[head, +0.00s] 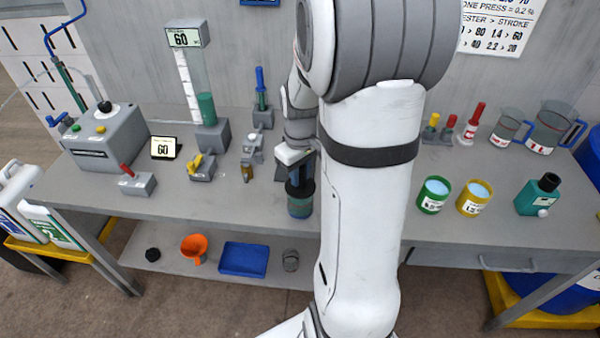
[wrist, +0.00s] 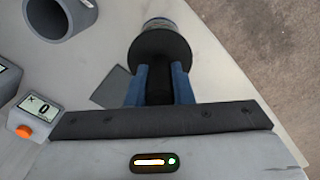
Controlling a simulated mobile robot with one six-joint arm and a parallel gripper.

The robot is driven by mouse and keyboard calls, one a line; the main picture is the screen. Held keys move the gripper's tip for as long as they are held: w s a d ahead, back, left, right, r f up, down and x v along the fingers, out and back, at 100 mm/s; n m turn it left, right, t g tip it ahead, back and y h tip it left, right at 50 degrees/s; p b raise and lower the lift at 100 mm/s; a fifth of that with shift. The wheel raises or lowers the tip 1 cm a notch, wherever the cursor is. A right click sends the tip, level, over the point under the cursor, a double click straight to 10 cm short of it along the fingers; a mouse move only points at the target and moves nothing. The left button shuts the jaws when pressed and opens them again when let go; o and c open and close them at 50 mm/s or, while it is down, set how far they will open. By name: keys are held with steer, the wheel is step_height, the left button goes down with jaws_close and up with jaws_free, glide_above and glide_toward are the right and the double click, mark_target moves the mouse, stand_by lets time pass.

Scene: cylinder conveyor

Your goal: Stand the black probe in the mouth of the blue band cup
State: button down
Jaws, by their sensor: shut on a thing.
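My gripper (head: 297,168) is at the table's front edge, left of my arm's big link. In the wrist view its two blue fingers (wrist: 160,85) are shut on the black probe (wrist: 160,47), whose wide round black collar faces away from me. The blue band cup (head: 300,207) is directly below the gripper in the head view, with the black probe (head: 298,187) at its top. In the wrist view only a sliver of the cup (wrist: 161,23) shows beyond the collar. The collar hides the mouth, so I cannot tell how far the probe is inside or whether it touches.
A green band cup (head: 433,196) and a yellow band cup (head: 474,199) stand to the right, beside a teal bottle (head: 540,196). A small display (head: 163,148) and several tools stand to the left. The table's front edge is close to the blue band cup.

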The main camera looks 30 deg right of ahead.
steer(key=shift+f, duration=0.15)
stand_by(0.4)
steer(key=c, duration=1.2)
jaws_free()
step_height(320, 180, up, 8)
steer(key=shift+f+b, duration=0.1)
steer(key=shift+b, duration=0.25)
steer(key=s+a+r+m+t, duration=0.1)
steer(key=s+a, duration=0.3)
steer(key=s+a+r+t, duration=0.1)
steer(key=s+a, duration=0.3)
steer(key=s+a+r+m+t, duration=0.1)
steer(key=s+a, duration=0.3)
steer(key=shift+s+m, duration=0.25)
steer(key=shift+m, duration=0.05)
